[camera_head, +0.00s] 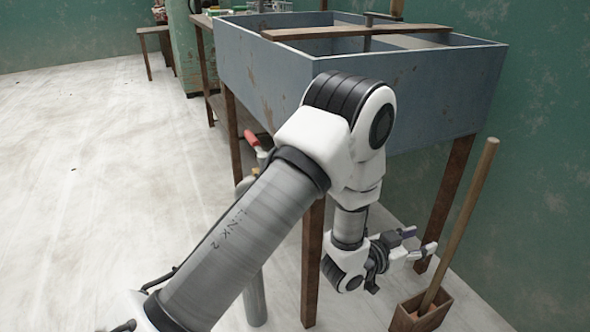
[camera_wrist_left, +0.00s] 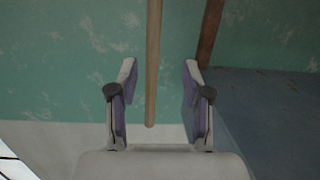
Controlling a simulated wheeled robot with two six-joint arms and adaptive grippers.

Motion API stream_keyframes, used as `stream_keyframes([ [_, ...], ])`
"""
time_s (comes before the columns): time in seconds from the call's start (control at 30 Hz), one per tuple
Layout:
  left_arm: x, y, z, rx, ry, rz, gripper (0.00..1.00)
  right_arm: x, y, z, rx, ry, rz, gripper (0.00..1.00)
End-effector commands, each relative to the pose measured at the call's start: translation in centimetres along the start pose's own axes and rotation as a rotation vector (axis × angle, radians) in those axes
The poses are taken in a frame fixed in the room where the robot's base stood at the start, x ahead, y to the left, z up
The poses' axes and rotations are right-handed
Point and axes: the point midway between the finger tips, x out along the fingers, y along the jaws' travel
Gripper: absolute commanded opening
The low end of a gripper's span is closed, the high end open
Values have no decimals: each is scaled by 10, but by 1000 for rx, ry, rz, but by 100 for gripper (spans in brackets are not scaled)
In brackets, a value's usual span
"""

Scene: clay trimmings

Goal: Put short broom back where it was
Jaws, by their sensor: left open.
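The short broom (camera_head: 459,222) shows as a long light-wooden handle. It stands tilted in a small wooden box (camera_head: 436,317) on the floor by the green wall, and its lower end is hidden inside the box. My left gripper (camera_head: 419,241) is open and empty, just left of the handle and above the box. In the left wrist view the handle (camera_wrist_left: 153,60) runs down between the two open fingers of the gripper (camera_wrist_left: 158,80), nearer the left finger. I see no contact with it. My right gripper is in neither view.
A blue-grey sink (camera_head: 270,85) on wooden legs stands above and beside my left arm, with a wooden board (camera_head: 315,32) across its top. A front leg (camera_head: 313,262) is close to my forearm. A grey pipe (camera_head: 254,300) stands below. Open floor (camera_head: 80,200) lies left.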

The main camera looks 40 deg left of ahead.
Motion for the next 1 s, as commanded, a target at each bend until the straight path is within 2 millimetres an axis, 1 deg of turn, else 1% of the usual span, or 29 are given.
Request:
stream_keyframes([
  [0.03,-14,-2,46,-26,-130,-28,49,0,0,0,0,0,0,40],
  [0.07,-26,-3,76,-43,-224,-49,49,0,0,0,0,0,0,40],
  [0.1,-48,-3,118,-68,-361,-78,49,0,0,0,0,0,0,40],
  [0.17,-91,-1,179,-108,-576,-123,49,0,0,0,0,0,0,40],
  [0.2,-124,3,215,-135,-718,-150,49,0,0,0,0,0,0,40],
  [0.27,-176,10,258,-172,-919,-185,49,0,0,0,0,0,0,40],
  [0.3,-210,16,279,-194,-1039,-205,49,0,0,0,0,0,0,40],
  [0.37,-254,25,300,-222,-1188,-230,49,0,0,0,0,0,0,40],
  [0.4,-278,30,309,-237,-1267,-243,49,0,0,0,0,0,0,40],
  [0.43,-292,32,314,-246,-1312,-249,49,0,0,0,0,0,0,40],
  [0.5,-312,37,319,-258,-1379,-260,49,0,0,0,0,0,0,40],
  [0.53,-316,38,320,-261,-1392,-262,49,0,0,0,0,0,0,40],
  [0.6,-319,38,320,-263,-1401,-264,49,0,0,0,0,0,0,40],
  [0.73,-318,38,320,-262,-1397,-263,49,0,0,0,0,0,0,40],
  [0.8,-318,38,316,-262,-1396,-263,49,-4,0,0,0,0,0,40],
  [0.87,-320,39,302,-262,-1395,-263,49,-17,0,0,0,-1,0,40],
  [0.93,-323,39,281,-262,-1394,-263,49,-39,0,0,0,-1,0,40],
  [0.97,-324,40,273,-261,-1394,-263,42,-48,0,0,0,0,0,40],
  [1.0,-325,40,265,-261,-1393,-263,42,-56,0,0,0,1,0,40],
])
